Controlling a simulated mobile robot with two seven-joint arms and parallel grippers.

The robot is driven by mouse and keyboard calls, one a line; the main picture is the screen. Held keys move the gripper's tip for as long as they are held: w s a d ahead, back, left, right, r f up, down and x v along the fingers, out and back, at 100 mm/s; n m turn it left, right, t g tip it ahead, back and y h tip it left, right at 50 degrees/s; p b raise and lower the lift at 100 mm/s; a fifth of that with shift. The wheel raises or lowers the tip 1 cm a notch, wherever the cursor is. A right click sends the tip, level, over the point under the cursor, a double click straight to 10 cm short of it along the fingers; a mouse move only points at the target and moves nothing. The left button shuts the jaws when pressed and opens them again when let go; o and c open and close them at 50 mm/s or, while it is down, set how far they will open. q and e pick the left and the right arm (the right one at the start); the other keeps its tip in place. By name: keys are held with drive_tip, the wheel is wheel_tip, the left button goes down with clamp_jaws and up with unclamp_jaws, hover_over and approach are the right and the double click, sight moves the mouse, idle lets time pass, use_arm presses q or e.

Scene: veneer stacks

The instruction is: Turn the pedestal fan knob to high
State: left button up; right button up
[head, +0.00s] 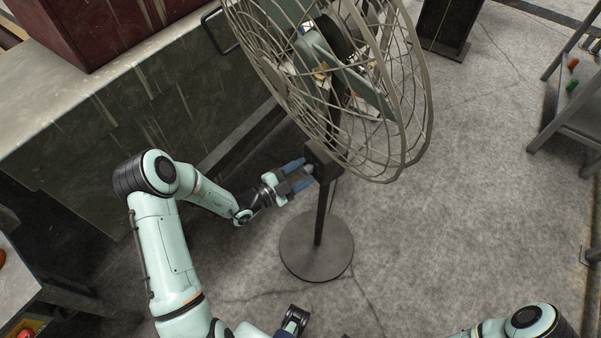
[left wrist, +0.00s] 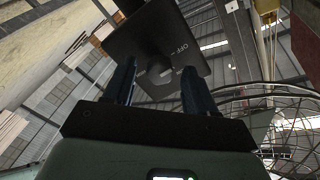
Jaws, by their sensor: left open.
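The pedestal fan (head: 335,75) stands on a round dark base (head: 317,245), with a wire cage at the top of its post. A dark control box (head: 322,158) sits on the post below the cage. In the left wrist view the control panel (left wrist: 190,68) is marked OFF, and a dark knob (left wrist: 155,66) sticks out from it. My left gripper (head: 303,174) is open, its blue fingers pointing at the box. In the left wrist view its fingertips (left wrist: 157,72) lie on either side of the knob; contact cannot be told. My right gripper (head: 294,322) seems partly visible at the bottom edge.
A worn counter (head: 120,120) with a dark red cabinet (head: 100,30) on it stands at the left. A metal shelf stand (head: 575,110) is at the right. The concrete floor (head: 460,220) right of the fan is clear. The cage overhangs the space near the box.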

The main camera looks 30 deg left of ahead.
use_arm(q)
clamp_jaws()
